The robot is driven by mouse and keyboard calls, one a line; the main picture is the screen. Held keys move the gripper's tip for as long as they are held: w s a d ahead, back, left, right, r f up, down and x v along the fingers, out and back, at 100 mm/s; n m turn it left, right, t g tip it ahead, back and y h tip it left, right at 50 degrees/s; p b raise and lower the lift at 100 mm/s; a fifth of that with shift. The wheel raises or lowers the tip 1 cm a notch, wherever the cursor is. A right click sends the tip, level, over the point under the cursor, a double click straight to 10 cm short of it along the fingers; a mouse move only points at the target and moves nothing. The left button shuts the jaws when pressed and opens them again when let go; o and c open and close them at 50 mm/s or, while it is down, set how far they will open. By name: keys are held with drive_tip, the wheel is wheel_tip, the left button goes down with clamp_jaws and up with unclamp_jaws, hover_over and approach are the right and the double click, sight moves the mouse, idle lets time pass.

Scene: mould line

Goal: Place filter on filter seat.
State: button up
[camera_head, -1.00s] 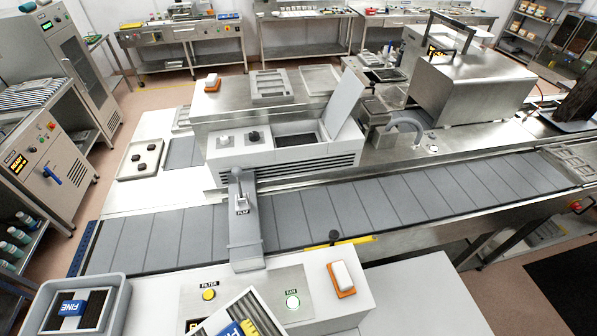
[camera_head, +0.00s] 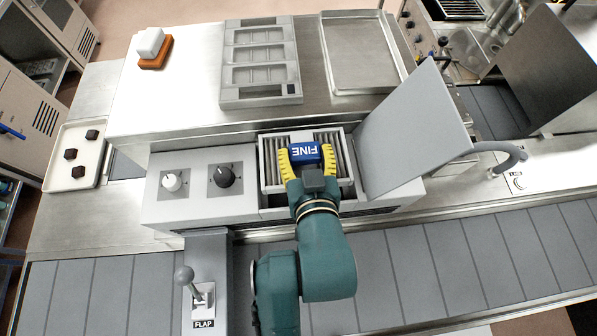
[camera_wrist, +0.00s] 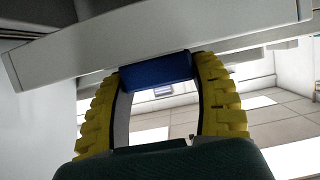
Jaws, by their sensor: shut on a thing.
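The filter (camera_head: 272,172) is a pale frame with grey pleats and a blue handle marked FINE. My gripper (camera_head: 306,154), with yellow ribbed fingers, is shut on the blue handle from the near side. The filter covers the opening in the white housing (camera_head: 205,200), where the filter seat is hidden beneath it. I cannot tell whether the filter rests in the opening or hangs just above it. In the wrist view, the blue handle (camera_wrist: 156,72) sits between the fingertips, under the long grey frame edge (camera_wrist: 90,62).
The grey lid (camera_head: 415,130) stands open to the right of the opening. Two knobs (camera_head: 222,175) are on the left panel. The FLAP lever (camera_head: 185,275) stands in front. A moulded tray (camera_head: 260,100) and a shallow metal tray (camera_head: 365,60) lie behind.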

drive_tip(key=f, duration=0.8)
drive_tip(key=shift+s+p, duration=0.3)
drive_tip(key=shift+p, duration=0.05)
drive_tip(key=shift+f, duration=0.4)
drive_tip(key=shift+w+f, duration=0.1)
drive_tip(key=shift+f, duration=0.1)
drive_tip(key=o, duration=1.3)
drive_tip(key=shift+c, duration=0.2)
